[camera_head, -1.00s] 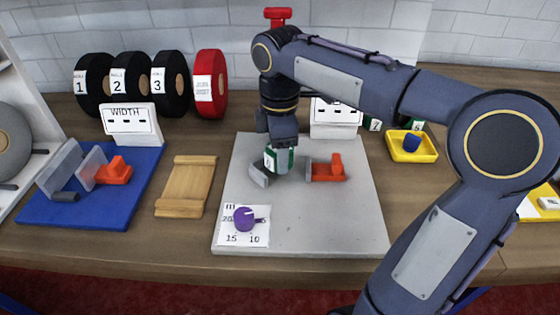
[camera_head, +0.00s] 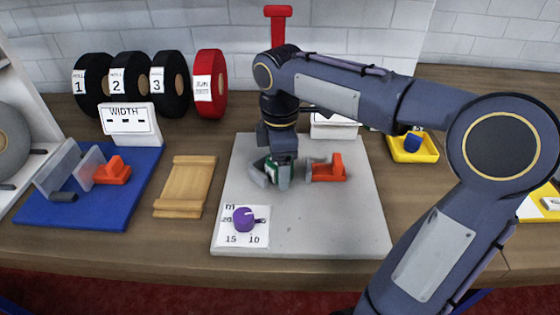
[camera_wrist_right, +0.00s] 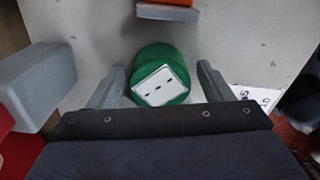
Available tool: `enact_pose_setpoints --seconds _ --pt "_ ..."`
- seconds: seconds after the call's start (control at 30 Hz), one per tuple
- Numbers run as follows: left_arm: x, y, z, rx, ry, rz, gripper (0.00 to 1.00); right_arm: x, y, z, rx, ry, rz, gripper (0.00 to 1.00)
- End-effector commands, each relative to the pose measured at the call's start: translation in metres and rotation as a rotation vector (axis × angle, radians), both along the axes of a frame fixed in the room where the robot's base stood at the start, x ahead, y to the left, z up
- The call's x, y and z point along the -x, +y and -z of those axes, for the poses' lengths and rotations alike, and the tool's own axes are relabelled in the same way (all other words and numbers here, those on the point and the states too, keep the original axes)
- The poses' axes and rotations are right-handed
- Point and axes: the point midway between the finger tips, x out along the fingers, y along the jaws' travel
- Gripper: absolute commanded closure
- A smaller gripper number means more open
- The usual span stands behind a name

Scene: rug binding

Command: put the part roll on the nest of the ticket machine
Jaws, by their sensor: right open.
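The part roll, green with a white label (camera_head: 284,173), is low over the grey plate of the ticket machine (camera_head: 300,225), between a grey block (camera_head: 259,174) and an orange clamp (camera_head: 327,169). My right gripper (camera_head: 279,160) is above it and hides part of it. In the right wrist view the roll (camera_wrist_right: 158,70) lies between the open fingers of my right gripper (camera_wrist_right: 160,85), with gaps on both sides. It looks set down in the nest area, but its exact contact is hidden. My left gripper is out of view.
A purple knob (camera_head: 244,218) sits on a card at the plate's front left. To the left are a wooden tray (camera_head: 186,187) and a blue board (camera_head: 85,208) with another orange clamp. Black and red rolls (camera_head: 209,85) stand behind. A yellow tray (camera_head: 428,153) is at right.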

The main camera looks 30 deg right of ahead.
Motion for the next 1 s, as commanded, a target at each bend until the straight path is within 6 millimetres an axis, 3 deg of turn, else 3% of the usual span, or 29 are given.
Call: enact_pose_setpoints --seconds 0.17,0.5,0.7,1.0 --pt "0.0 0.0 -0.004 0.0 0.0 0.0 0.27 0.0 0.0 -0.012 0.0 -0.001 0.0 0.27" --pt "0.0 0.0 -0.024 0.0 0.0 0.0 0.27 -0.001 0.001 -0.083 -0.001 -0.004 -0.001 0.27" --pt "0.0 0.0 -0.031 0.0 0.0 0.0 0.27 -0.001 0.0 -0.114 0.0 -0.002 -0.001 0.27" --pt "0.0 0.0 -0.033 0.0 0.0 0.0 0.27 0.0 0.0 -0.124 0.0 0.0 0.0 0.27"
